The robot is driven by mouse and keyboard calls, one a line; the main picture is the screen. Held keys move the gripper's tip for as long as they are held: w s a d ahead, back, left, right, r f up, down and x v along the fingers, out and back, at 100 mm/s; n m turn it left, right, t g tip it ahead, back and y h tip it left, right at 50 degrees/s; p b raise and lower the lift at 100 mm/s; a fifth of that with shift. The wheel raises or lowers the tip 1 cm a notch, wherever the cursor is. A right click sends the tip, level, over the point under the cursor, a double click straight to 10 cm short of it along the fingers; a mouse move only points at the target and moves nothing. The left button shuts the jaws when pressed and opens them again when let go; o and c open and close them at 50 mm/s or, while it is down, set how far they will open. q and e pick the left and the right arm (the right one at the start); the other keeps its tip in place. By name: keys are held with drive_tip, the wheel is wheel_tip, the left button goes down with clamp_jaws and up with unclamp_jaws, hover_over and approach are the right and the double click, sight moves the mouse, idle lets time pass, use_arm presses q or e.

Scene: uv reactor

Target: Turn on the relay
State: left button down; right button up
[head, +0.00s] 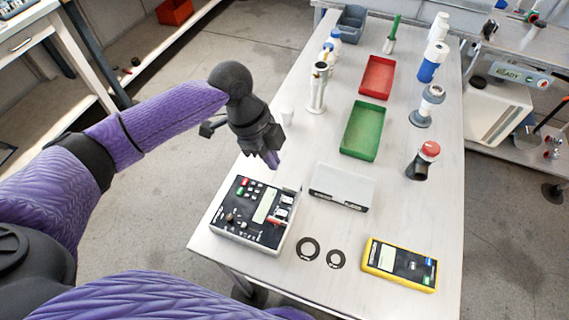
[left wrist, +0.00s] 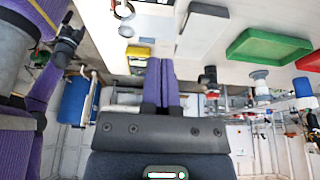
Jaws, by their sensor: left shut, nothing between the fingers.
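A control box (head: 236,236), black-faced with white sides, lies on the near left of the table. It carries red and green buttons, a pale label panel (head: 265,206), dark knobs and a red-and-white part (head: 275,222) at its right. No label is readable, so I cannot tell which part is the relay. My left gripper (head: 272,161) points down, above and behind the box's far edge, apart from it. Its purple fingers are together and empty, as the left wrist view (left wrist: 161,84) also shows.
A white box (head: 342,187) stands right of the control box. Two black rings (head: 307,249) and a yellow meter (head: 400,264) lie nearby. Green (head: 366,131) and red (head: 377,78) trays, bottles and a red-topped dark object (head: 423,160) stand farther back. The table's front left edge is close.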

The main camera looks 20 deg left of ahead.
sight(288, 201)
use_arm(q)
drive_tip(key=b+x, duration=0.1)
drive_tip(key=x, duration=0.7)
drive_tip(key=b+x, duration=0.1)
drive_tip(key=x, duration=0.3)
drive_tip(key=shift+a+f+b, duration=0.3)
drive_tip(key=shift+f+b, duration=0.05)
use_arm(e)
drive_tip(key=f, duration=0.1)
drive_tip(key=s+f, duration=0.1)
drive_tip(key=f, duration=0.1)
drive_tip(key=shift+w+d, duration=0.1)
